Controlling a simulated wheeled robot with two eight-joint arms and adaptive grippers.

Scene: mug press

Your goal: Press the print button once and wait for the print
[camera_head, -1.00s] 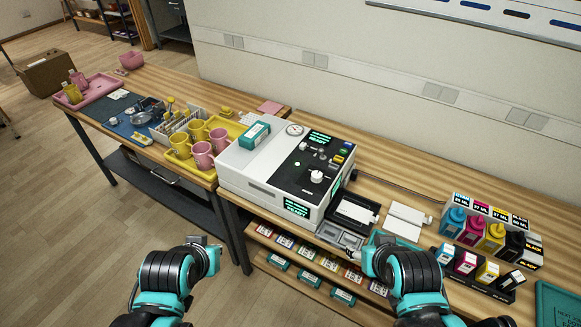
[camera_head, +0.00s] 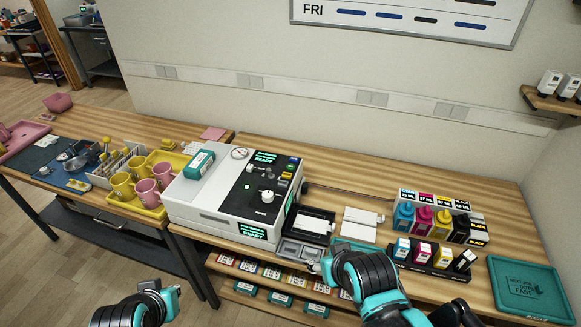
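The white press machine (camera_head: 205,200) stands on the wooden table with a black control panel (camera_head: 262,190) on its right part. The panel carries a white knob, several small buttons and green-lit displays that seem to read READY. Which button is the print button is too small to tell. My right gripper (camera_head: 318,267) is at the table's front edge by the grey tray, right of and below the machine, apart from the panel; its fingers are mostly hidden by the arm. My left gripper (camera_head: 172,291) is low in front of the table, away from the machine, its fingers too small to read.
Yellow and pink mugs (camera_head: 145,190) stand on a yellow tray left of the machine. A teal box (camera_head: 199,164) lies on the machine's top. Ink bottles (camera_head: 423,218) and cartridges (camera_head: 430,252) stand at right, beside a teal tray (camera_head: 527,285). A black tray (camera_head: 309,223) adjoins the machine.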

